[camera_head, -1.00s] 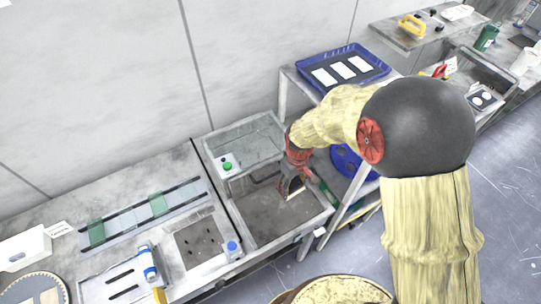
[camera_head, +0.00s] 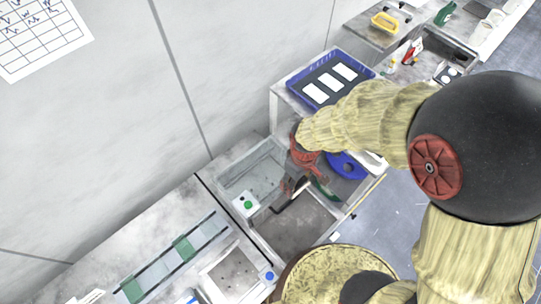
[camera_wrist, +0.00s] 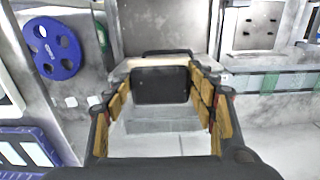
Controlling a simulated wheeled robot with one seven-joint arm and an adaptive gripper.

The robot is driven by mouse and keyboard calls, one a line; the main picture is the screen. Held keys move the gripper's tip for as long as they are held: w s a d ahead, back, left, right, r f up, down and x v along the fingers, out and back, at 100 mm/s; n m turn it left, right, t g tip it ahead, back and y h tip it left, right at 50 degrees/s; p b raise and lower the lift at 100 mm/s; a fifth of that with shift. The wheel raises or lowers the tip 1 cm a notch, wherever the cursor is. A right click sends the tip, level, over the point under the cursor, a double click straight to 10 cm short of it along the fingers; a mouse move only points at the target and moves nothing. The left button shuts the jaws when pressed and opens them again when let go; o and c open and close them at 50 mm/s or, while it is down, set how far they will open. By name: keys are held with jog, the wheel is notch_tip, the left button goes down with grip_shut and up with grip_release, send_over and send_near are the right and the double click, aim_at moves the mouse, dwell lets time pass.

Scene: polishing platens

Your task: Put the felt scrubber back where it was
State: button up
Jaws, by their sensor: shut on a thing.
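My gripper (camera_head: 291,187) hangs over the metal sink station, near the divider between its raised back basin and its lower front basin. In the wrist view my gripper (camera_wrist: 160,105) has its two padded fingers shut on the felt scrubber (camera_wrist: 160,86), a dark block with a pale beige edge along its top. The scrubber spans the gap between the fingers. In the head view it is mostly hidden by my gripper, and I cannot tell whether it touches anything. The front basin (camera_head: 300,228) has a dark, bare floor.
A green button box (camera_head: 247,204) sits at the left of the back basin (camera_head: 250,172). A blue tray (camera_head: 291,88) with white cards stands on the shelf behind right. A blue disc (camera_head: 346,166) and a green object (camera_head: 325,188) are right of my gripper. A worktop lies left.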

jog(key=w+a+f+b, duration=0.2)
jog(key=w+f, duration=0.1)
jog(key=w+a+f+b, duration=0.2)
jog(key=w+a+f, duration=0.1)
jog(key=w, duration=0.1)
jog(key=w+a+f+b, duration=0.2)
jog(key=w+f, duration=0.1)
jog(key=shift+w+a+f, duration=0.15)
jog(key=shift+w+a, duration=0.15)
jog(key=shift+a, duration=0.05)
jog(key=shift+w+a+f+b, duration=0.15)
jog(key=shift+w+f+b, duration=0.1)
jog(key=shift+f+b, duration=0.8)
jog(key=shift+f, duration=0.9)
jog(key=shift+f, duration=0.15)
jog(key=o, duration=1.2)
